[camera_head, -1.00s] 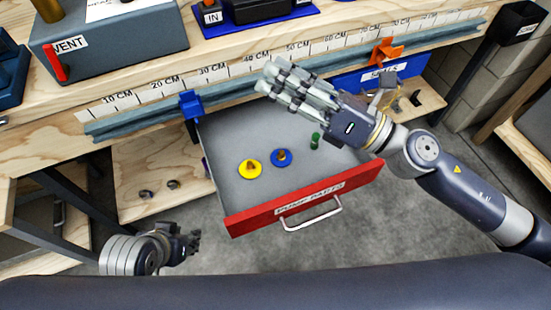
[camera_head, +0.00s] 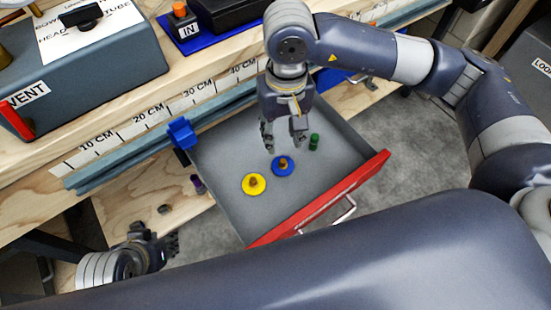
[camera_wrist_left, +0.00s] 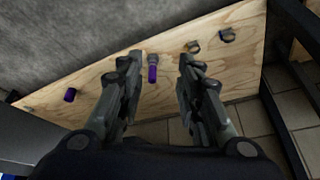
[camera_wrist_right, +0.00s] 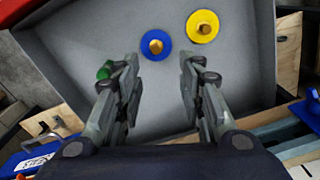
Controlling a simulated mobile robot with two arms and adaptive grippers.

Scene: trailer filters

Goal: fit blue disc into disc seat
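The blue disc (camera_head: 283,166) has a brass knob and lies flat on the grey floor of the open drawer. It also shows in the right wrist view (camera_wrist_right: 155,45), beyond and between my fingertips. My right gripper (camera_head: 284,140) is open and empty, pointing down above the drawer close to the blue disc. The right wrist view shows its fingers (camera_wrist_right: 160,75) spread apart. My left gripper (camera_wrist_left: 158,60) is open and empty, low on the left, with a wooden shelf beyond it. I cannot make out a disc seat.
A yellow disc (camera_head: 254,184) and a green cylinder (camera_head: 314,141) lie in the drawer either side of the blue disc. The red drawer front (camera_head: 330,199) has a handle. A blue clamp (camera_head: 182,132) sits on the rail by the drawer's left corner. A grey VENT box (camera_head: 95,75) stands on the bench.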

